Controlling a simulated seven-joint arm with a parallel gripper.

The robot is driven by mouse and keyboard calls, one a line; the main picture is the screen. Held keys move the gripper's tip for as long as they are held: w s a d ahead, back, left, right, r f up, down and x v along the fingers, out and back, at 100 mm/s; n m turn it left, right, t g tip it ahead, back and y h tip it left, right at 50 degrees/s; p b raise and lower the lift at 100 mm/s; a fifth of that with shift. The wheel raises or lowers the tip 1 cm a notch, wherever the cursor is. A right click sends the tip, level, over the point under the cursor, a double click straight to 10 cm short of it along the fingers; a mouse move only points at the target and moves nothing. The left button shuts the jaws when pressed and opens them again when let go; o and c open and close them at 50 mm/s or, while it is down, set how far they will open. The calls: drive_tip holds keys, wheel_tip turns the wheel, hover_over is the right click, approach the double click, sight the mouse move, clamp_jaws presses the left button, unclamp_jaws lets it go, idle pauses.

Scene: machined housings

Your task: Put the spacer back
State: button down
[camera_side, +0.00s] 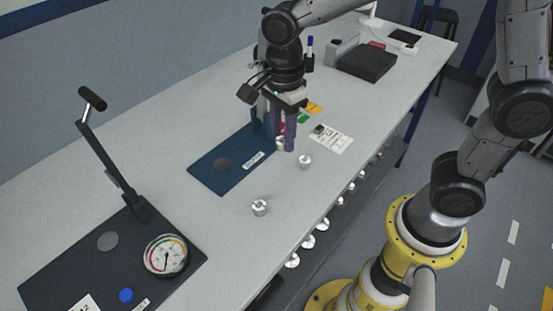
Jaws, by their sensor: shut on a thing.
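My gripper (281,143) points down at the right end of a dark blue mat (205,176). Its purple-grey fingers are shut on a small silvery part (280,143), low near the bench. The fingers cover much of this part. I cannot tell whether it is the spacer or one of the housings, or whether it touches the surface below. A round silvery housing (304,161) stands on the bench just right of the fingers. Another (260,207) stands nearer the front edge.
A black plate (60,270) at the front left carries a lever press (118,170), a dial gauge (166,255) and a blue button (126,295). A white printed card (331,138) lies right of my gripper. A black box (366,63) stands farther back.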

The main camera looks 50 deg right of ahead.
drive_tip(key=s+d, duration=0.2)
drive_tip(key=s, duration=0.5)
drive_tip(key=s+d, duration=0.3)
drive_tip(key=s, duration=0.5)
hover_over(289, 186)
drive_tip(key=f, duration=0.9)
drive_tip(key=shift+s+f, duration=0.25)
drive_tip(key=shift+f, duration=0.05)
drive_tip(key=shift+w+f, duration=0.2)
drive_tip(key=shift+f, duration=1.65)
drive_tip(key=shift+f, duration=0.15)
drive_tip(key=c, duration=0.6)
unclamp_jaws()
drive_tip(key=shift+o, duration=0.2)
